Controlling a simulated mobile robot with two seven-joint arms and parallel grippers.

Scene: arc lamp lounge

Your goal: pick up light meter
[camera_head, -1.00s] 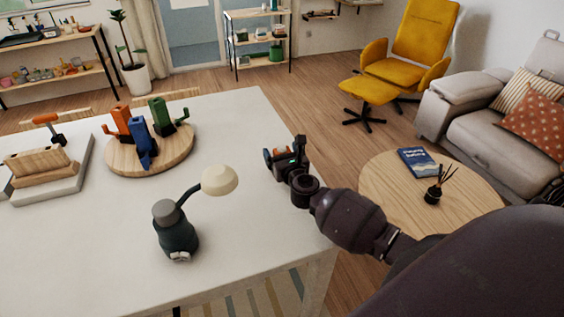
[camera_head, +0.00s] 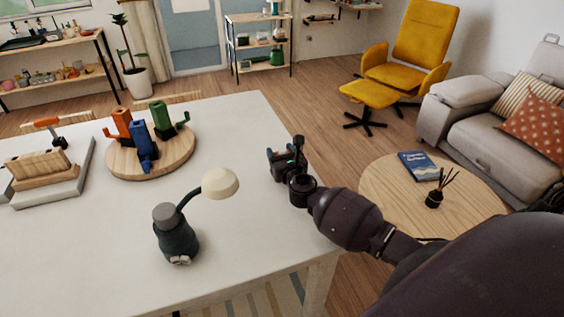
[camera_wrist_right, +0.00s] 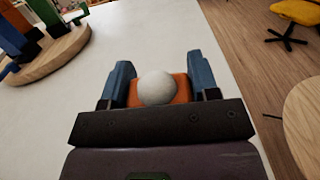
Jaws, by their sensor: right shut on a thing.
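The light meter (camera_wrist_right: 180,90), an orange body with a round white dome, sits between the two blue fingers of my right gripper (camera_wrist_right: 160,84) in the right wrist view. The fingers are shut on its sides. In the head view my right gripper (camera_head: 282,154) is at the right edge of the white table (camera_head: 235,265). The light meter is mostly hidden there by the gripper. I cannot tell whether it touches the tabletop. My left gripper is not in view.
A dark lamp-like object with a cream head (camera_head: 177,240) stands left of my right gripper. A wooden block stand (camera_head: 45,185) is at far left. A round coffee table (camera_head: 385,205) stands right.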

